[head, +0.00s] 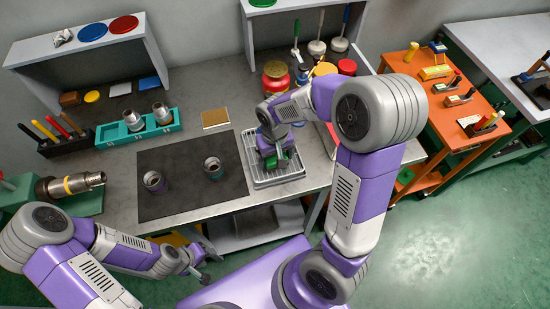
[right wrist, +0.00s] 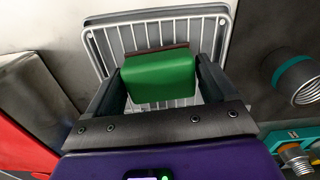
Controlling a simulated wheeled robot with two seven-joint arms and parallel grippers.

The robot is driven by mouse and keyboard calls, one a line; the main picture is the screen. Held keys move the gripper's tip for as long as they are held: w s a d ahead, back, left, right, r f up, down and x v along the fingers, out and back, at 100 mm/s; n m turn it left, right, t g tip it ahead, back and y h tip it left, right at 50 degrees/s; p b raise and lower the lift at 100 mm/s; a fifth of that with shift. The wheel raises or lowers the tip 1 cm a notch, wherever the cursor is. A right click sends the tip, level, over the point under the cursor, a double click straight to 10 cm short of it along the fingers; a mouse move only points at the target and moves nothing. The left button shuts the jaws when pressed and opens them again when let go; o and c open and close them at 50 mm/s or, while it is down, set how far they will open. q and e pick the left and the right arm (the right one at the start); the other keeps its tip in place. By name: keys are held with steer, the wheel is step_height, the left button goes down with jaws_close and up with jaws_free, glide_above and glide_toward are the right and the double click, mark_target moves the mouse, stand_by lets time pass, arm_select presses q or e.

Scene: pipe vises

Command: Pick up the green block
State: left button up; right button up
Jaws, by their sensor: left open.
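The green block (right wrist: 160,76) is between the two fingers of my right gripper (right wrist: 160,85) in the right wrist view, and it fills the gap between them. A thin brown strip shows along its far edge. In the head view, the green block (head: 287,156) shows partly beside my right gripper (head: 270,156), over the wire rack tray (head: 290,178). I cannot tell whether the block touches the rack. My left gripper (head: 199,268) is open and empty, low in front of the workbench.
Red and yellow jars (head: 276,78) stand behind my right arm. An orange cart (head: 440,120) is at the right.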

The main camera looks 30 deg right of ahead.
steer(key=c, duration=0.7)
steer(key=shift+o, duration=0.2)
step_height(320, 180, up, 10)
steer(key=p, duration=0.2)
steer(key=shift+p, duration=0.3)
